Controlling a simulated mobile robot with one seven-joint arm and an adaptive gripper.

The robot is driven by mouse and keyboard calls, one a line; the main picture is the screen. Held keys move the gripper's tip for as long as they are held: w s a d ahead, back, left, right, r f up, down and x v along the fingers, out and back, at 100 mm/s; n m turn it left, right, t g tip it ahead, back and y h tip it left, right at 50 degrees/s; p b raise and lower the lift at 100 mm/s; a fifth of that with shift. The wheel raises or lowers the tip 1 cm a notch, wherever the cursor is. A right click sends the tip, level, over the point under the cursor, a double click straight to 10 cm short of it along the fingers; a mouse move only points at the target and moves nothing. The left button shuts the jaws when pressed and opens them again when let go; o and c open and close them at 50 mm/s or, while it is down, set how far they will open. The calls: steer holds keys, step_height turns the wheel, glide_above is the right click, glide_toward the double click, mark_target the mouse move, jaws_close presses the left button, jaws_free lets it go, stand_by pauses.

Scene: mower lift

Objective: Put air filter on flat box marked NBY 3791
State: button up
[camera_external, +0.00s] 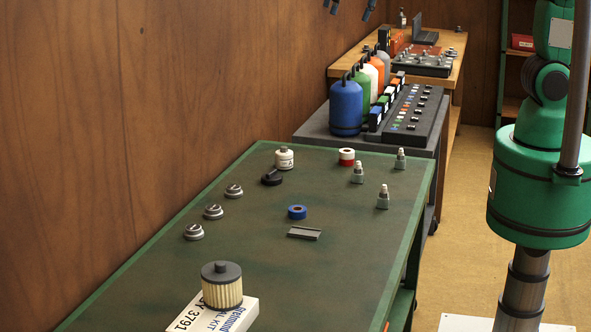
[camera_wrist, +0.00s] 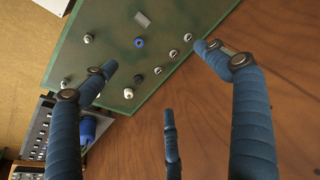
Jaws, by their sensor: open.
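The air filter (camera_external: 221,286) is a cream pleated cylinder with a dark top cap and knob. It stands upright on the flat white box (camera_external: 240,318) at the near end of the green table, apparently resting on it. The box's visible print includes "Y 3791"; the rest of that marking is hidden or cut off by the frame edge. My gripper (camera_external: 350,8) shows only as dark fingertips at the top edge, high above and far from the filter. In the wrist view my gripper (camera_wrist: 155,62) has its blue fingers spread, with nothing between them. I cannot make out the filter there.
The green table (camera_external: 345,225) holds a blue tape roll (camera_external: 297,212), a grey bracket (camera_external: 304,233), several metal caps (camera_external: 213,212), a white canister (camera_external: 284,158) and several spark-plug-like parts (camera_external: 383,197). Behind are gas bottles (camera_external: 346,105). A wooden wall (camera_external: 150,110) borders the left side.

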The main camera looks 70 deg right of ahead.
steer(key=s+d+f, duration=0.1)
steer(key=s+d, duration=0.4)
steer(key=s, duration=0.3)
steer(key=s+d+t, duration=0.1)
steer(key=s+d, duration=0.4)
steer(key=s, duration=0.4)
steer(key=s+d+f+n+t+h, duration=0.1)
steer(key=s+d, duration=0.4)
steer(key=s, duration=0.3)
steer(key=shift+s+d+f, duration=0.3)
steer(key=shift+d+f, duration=0.05)
steer(key=shift+f, duration=0.1)
step_height(320, 180, down, 11)
steer(key=b, duration=1.1)
